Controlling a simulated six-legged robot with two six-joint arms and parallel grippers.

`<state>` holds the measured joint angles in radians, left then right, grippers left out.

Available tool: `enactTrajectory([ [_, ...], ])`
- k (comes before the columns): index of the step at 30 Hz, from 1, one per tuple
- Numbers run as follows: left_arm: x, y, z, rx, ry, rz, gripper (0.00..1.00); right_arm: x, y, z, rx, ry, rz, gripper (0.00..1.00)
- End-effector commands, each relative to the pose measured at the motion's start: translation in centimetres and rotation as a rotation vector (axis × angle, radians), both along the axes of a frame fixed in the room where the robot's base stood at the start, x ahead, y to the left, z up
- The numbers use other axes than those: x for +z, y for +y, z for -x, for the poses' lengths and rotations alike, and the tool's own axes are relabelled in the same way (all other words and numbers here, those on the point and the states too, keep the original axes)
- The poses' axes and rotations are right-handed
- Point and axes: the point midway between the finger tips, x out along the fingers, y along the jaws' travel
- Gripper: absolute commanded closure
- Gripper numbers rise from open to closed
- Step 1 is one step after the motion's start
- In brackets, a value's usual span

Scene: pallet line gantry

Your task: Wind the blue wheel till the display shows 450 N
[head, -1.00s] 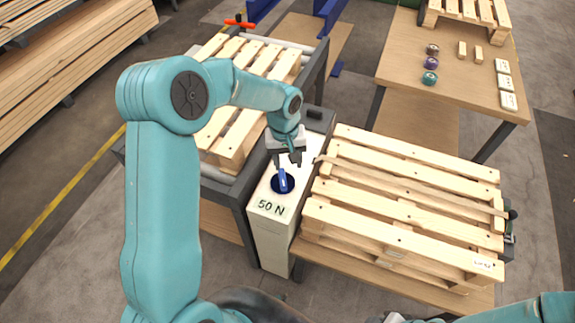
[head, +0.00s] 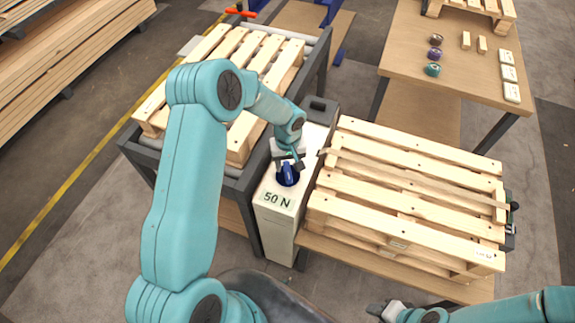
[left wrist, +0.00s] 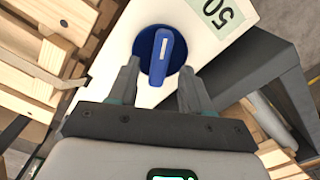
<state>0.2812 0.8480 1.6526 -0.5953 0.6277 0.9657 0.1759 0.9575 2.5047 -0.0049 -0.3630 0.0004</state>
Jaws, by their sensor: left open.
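The blue wheel (head: 288,174) is a round dial with a raised bar handle on top of a white box (head: 275,225). The display (head: 278,199) on the box reads "50 N". My left gripper (head: 290,163) is right at the wheel's far edge, partly covering it. In the left wrist view the wheel (left wrist: 158,55) lies ahead between the fingertips of my open left gripper (left wrist: 158,82), with the bar handle between them. I cannot tell whether the fingers touch it. My right gripper (head: 378,310) is at the bottom edge, and its fingers are too small to read.
A stack of pallets (head: 400,200) with a strap (head: 410,178) across it stands close right of the box. Another pallet (head: 240,80) lies on the roller frame to the left. A wooden table (head: 450,80) with small round parts and blocks is at the back right.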

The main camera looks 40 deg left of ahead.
Motion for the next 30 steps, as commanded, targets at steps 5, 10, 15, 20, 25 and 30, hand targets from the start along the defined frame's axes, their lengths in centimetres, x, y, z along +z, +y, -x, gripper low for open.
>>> enactTrajectory([
  [5,-2.0,0.1,-0.1,0.001,0.0,0.0,0.51,0.3,0.0,0.0,0.0,0.0,0.0,0.57],
  [10,-2.6,0.2,-0.1,0.0,-0.001,-0.001,0.51,0.3,0.0,0.0,0.0,0.0,0.0,0.57],
  [15,-2.6,0.2,-0.1,0.0,-0.001,-0.001,0.51,0.3,0.0,0.0,0.0,0.0,0.0,0.57],
  [20,-2.5,0.2,-0.1,0.0,-0.001,-0.001,1.0,0.3,0.0,0.0,0.0,0.0,0.0,0.57],
  [25,-2.5,0.2,-0.1,-0.002,-0.001,0.0,1.0,0.3,0.0,0.0,0.0,0.0,0.0,0.57],
  [30,-2.6,0.2,-0.1,-0.029,-0.002,-0.001,1.0,-0.1,0.0,0.0,0.0,0.0,0.0,0.57],
])
